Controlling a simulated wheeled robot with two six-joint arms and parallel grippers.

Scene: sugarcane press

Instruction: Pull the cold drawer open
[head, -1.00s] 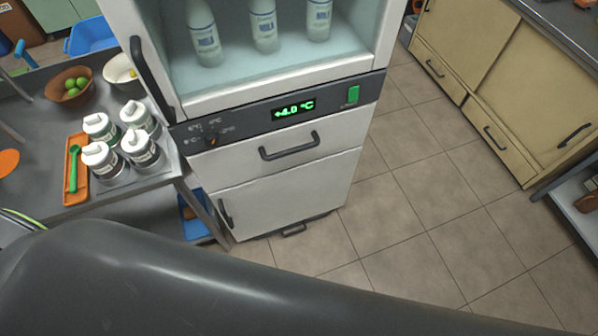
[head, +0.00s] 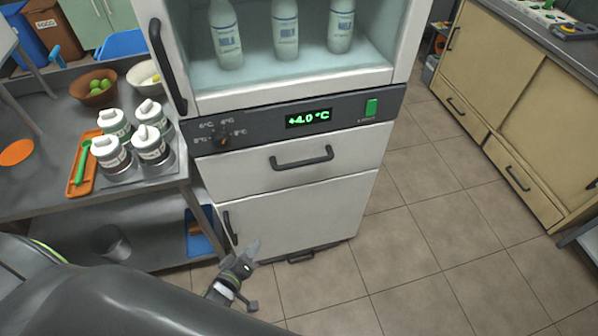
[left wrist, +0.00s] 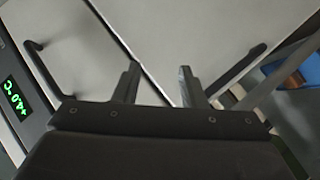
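The cold drawer (head: 240,174) is the white front under the fridge's control panel. It is shut, with a dark bar handle (head: 302,158) across it. In the left wrist view the drawer handle (left wrist: 42,68) shows at the left, beside the green display. My left gripper (head: 243,260) is low in front of the fridge's lower door, below the drawer. In the left wrist view the left gripper's fingers (left wrist: 158,78) are apart with nothing between them, and the drawer handle is off to their side. My right gripper is not in view.
The lower door (head: 300,215) has its own handle (head: 230,228). The display (head: 308,118) reads +4.0 °C; bottles (head: 286,30) stand above. A metal table (head: 40,190) with jars (head: 150,145) adjoins the left. Open floor (head: 430,230) lies to the right, before beige cabinets (head: 545,110).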

